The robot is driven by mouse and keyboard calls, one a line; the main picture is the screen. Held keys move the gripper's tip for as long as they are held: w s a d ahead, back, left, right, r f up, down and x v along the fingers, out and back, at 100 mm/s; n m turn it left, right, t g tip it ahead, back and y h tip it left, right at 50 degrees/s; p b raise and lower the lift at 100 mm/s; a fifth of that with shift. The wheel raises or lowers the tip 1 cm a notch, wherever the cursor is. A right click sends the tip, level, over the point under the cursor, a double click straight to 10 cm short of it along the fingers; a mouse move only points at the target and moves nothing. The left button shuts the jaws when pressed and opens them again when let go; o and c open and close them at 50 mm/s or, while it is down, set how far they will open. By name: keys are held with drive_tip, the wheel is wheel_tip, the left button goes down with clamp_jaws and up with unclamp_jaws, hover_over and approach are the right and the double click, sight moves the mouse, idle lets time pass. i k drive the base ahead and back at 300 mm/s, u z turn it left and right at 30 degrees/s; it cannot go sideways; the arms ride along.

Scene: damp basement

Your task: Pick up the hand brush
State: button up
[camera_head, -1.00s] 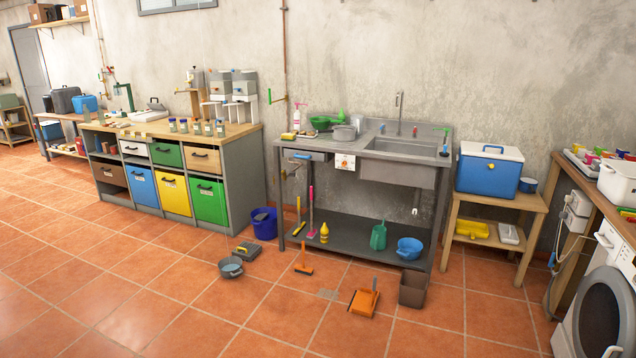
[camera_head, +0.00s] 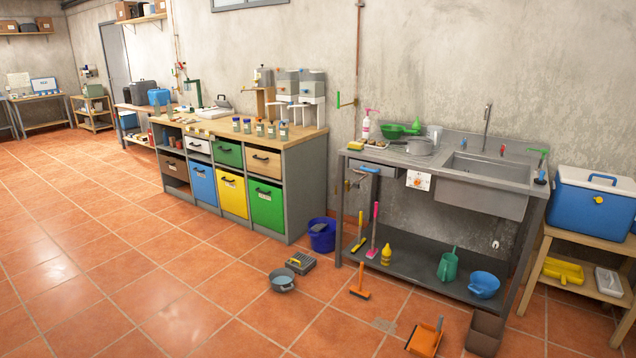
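I cannot tell for sure which thing is the hand brush. Two long-handled tools, one yellow (camera_head: 359,236) and one pink (camera_head: 374,230), lean at the left end of the sink bench. My gripper is not in view.
The steel sink bench (camera_head: 466,205) stands against the wall. A grey pan (camera_head: 282,281), a grey box (camera_head: 301,263) and a blue bucket (camera_head: 321,235) are on the floor left of it. A brown bin (camera_head: 484,335) stands at front right. The tiled floor (camera_head: 150,290) at left is clear.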

sight(358, 292)
drive_tip(key=u, duration=0.25)
drive_tip(key=i, duration=1)
drive_tip(key=u, duration=0.3)
drive_tip(key=i, duration=2.55)
drive_tip(key=u, duration=0.05)
